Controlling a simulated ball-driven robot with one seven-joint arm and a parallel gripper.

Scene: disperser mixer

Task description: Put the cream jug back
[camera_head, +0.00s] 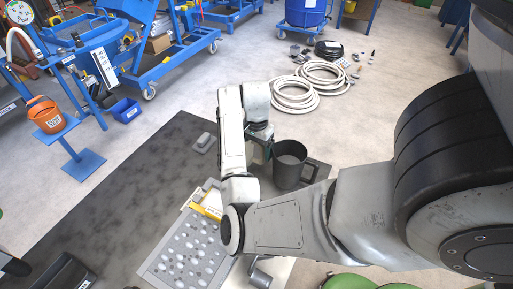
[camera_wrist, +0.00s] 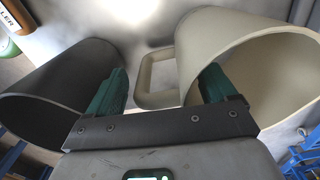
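In the wrist view the cream jug (camera_wrist: 260,50) is at the right, its open mouth towards the camera and its squared handle (camera_wrist: 150,82) pointing left. My gripper (camera_wrist: 160,88) has its two green fingers wide apart, with the handle showing between them. The right finger overlaps the cream jug's near rim; I cannot tell whether it is inside the mouth. The left finger is beside a dark grey jug (camera_wrist: 60,75). In the head view I cannot make out the cream jug; my arm hides part of the table. My gripper (camera_head: 262,152) is mostly hidden there.
In the head view a dark grey jug (camera_head: 289,168) stands on the dark table (camera_head: 125,190), right beside my wrist. A tray with pale round pieces (camera_head: 157,262) and a small grey object (camera_head: 203,142) are also on the table. Coiled hoses (camera_head: 295,95) lie on the floor beyond.

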